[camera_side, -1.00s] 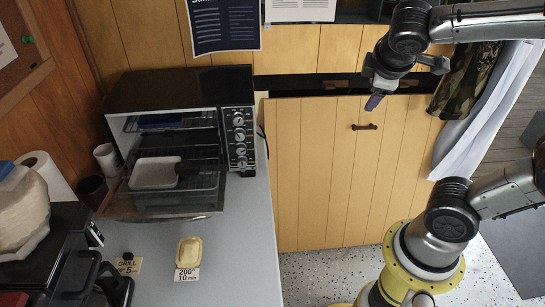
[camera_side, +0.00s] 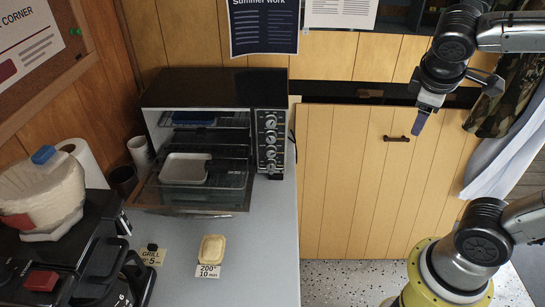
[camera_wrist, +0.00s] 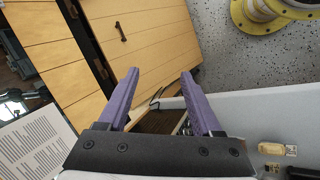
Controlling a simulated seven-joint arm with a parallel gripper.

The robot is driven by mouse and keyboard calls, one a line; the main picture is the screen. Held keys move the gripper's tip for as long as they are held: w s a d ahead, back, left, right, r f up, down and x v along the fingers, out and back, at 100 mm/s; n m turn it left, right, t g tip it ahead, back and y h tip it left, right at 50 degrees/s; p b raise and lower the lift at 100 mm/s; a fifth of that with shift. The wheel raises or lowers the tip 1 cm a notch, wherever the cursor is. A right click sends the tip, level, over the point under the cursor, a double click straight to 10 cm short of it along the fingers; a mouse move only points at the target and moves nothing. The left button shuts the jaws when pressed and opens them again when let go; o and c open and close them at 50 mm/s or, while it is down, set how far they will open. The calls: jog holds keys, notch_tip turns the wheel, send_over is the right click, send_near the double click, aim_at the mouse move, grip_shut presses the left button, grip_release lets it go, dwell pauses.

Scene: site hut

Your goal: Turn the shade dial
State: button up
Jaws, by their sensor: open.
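A black toaster oven (camera_side: 215,88) stands on the counter with its glass door folded down. Its right-hand panel (camera_side: 270,140) carries several round dials in a column. I cannot tell which one, if any, is the shade dial. A black appliance (camera_side: 95,215) at the lower left shows part of a white "6" at the picture's bottom edge. My gripper (camera_side: 422,120) is in the air right of the oven, in front of the wooden cabinet and well apart from the dials. In the wrist view my gripper (camera_wrist: 160,76) has its two purple fingers spread, with nothing between them.
A pale dish (camera_side: 185,169) rests inside the oven. A cream block (camera_side: 212,248) and cards (camera_side: 208,271) lie on the counter (camera_side: 250,225). A paper roll (camera_side: 85,160) and cups (camera_side: 139,150) stand left of the oven. The cabinet (camera_side: 345,190) has a dark handle (camera_side: 396,138).

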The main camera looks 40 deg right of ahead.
jog(key=w+n+h, duration=0.4)
jog(key=w+h, duration=0.1)
jog(key=w, duration=0.6)
jog(key=w+a+f+n+t+h, duration=0.35)
jog(key=w+a+f+n, duration=0.25)
jog(key=w, duration=0.4)
jog(key=w+a+f+n+t, duration=0.3)
jog(key=w+a+f+n, duration=0.1)
jog(key=a+f, duration=0.2)
jog(key=n+t+y, duration=0.2)
jog(key=n+t, duration=0.2)
jog(key=n, duration=0.3)
send_near(271, 154)
jog(key=shift+h, duration=0.25)
jog(key=x, duration=0.9)
jog(key=shift+w+f, duration=0.1)
jog(key=shift+f, duration=0.1)
grip_shut()
